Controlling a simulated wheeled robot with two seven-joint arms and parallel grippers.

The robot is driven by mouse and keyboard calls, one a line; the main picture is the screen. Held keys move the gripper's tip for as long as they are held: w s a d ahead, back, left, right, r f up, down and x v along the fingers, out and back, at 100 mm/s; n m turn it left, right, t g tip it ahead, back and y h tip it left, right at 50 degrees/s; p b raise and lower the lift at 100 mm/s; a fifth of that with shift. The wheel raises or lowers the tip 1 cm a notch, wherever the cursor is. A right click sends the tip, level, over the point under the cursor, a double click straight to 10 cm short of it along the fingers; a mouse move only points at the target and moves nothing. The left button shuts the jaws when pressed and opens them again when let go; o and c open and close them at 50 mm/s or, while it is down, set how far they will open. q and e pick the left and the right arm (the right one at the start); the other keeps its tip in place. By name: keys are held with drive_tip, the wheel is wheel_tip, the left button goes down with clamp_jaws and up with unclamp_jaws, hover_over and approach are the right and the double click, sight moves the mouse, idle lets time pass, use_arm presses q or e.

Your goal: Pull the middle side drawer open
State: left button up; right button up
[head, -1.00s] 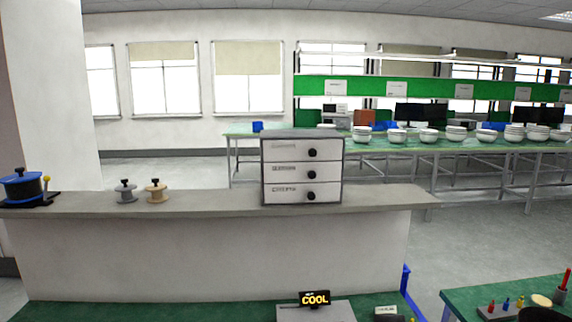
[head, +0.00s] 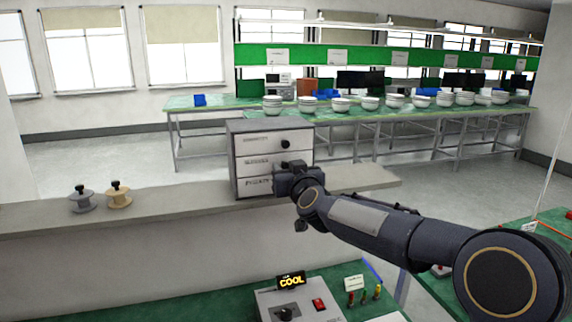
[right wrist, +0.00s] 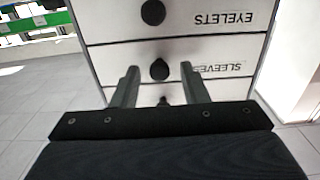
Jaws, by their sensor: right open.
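A grey drawer unit (head: 229,160) with three white-fronted drawers stands on the ledge, and all look closed in the head view. Its top knob (head: 285,143) shows; my right gripper (head: 284,172) covers the lower ones. The right wrist view is upside down against the labels. There the middle drawer (right wrist: 205,58), marked SLEEVES, faces me, with its dark knob (right wrist: 159,70) between my open right fingertips, which look empty. How close they are in depth I cannot tell. The EYELETS drawer (right wrist: 200,28) is the bottom one. My left gripper is out of view.
The ledge (head: 170,190) holds two spools (head: 82,200) left of the unit. Benches with white bowls (head: 371,103) stand behind. The ledge is clear right of the unit.

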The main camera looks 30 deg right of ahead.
drive_tip(key=shift+w+d, duration=0.1)
drive_tip(key=shift+w, duration=0.25)
clamp_jaws()
drive_tip(key=shift+s, duration=0.1)
drive_tip(key=b+v, duration=0.1)
drive_tip(key=v, duration=0.8)
drive_tip(key=shift+s, duration=0.3)
unclamp_jaws()
